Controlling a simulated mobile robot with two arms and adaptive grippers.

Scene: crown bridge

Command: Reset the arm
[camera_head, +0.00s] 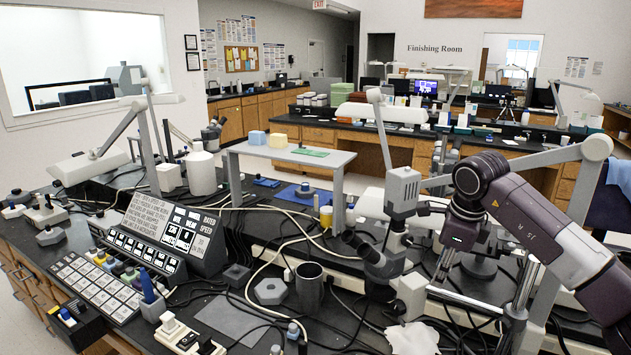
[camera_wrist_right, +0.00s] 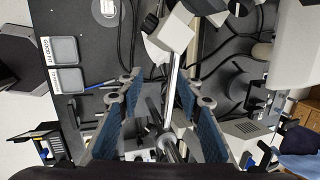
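My right arm (camera_head: 545,225), dark purple and grey, comes in from the right over the black bench. Its gripper (camera_head: 444,264) points down beside the grey microscope (camera_head: 402,190). In the right wrist view the two blue-padded fingers of this gripper (camera_wrist_right: 160,88) stand apart. I see nothing held between them; bench equipment, cables and a metal rod show in the gap below. My left arm and gripper are not in view.
The bench is crowded with cables, a dark cup (camera_head: 309,287), a labelled sample board (camera_head: 97,288) and a grey raised stand (camera_head: 290,155). Two labelled trays (camera_wrist_right: 65,50) show in the right wrist view. A lamp arm (camera_head: 597,148) stands close behind my right arm.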

